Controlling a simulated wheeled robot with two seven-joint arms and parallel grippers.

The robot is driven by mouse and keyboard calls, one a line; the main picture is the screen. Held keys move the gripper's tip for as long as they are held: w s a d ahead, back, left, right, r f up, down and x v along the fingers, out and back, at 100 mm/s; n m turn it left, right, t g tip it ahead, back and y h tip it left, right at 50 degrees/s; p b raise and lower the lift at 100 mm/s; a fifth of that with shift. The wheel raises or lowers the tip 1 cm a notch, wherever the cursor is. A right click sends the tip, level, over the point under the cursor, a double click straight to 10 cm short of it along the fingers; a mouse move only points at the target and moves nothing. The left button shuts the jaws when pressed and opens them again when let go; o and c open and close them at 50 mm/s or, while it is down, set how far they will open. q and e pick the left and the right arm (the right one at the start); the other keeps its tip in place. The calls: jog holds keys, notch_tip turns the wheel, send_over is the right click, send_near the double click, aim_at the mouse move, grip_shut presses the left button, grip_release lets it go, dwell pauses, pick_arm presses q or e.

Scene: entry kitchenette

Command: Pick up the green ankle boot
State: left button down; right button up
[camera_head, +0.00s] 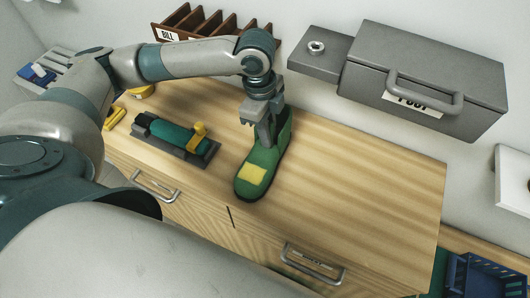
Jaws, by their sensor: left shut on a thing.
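The green ankle boot (262,163) stands on the wooden cabinet top, near the middle of the head view. Its toe, with a yellow patch, points toward the front edge. My left gripper (267,138) comes down from above and is shut on the boot's upper part. The boot's shaft is partly hidden behind the gripper fingers. I cannot tell whether the sole touches the wood or is slightly above it. My right gripper is not in view.
A dark tray holding a green bottle-like object (172,133) lies left of the boot. A brown sorter (190,24) stands behind. A grey post box (425,75) is on the wall. The wooden top (365,185) right of the boot is clear.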

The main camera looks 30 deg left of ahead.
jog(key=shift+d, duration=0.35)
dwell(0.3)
pick_arm(q)
jog(key=shift+r, duration=0.1)
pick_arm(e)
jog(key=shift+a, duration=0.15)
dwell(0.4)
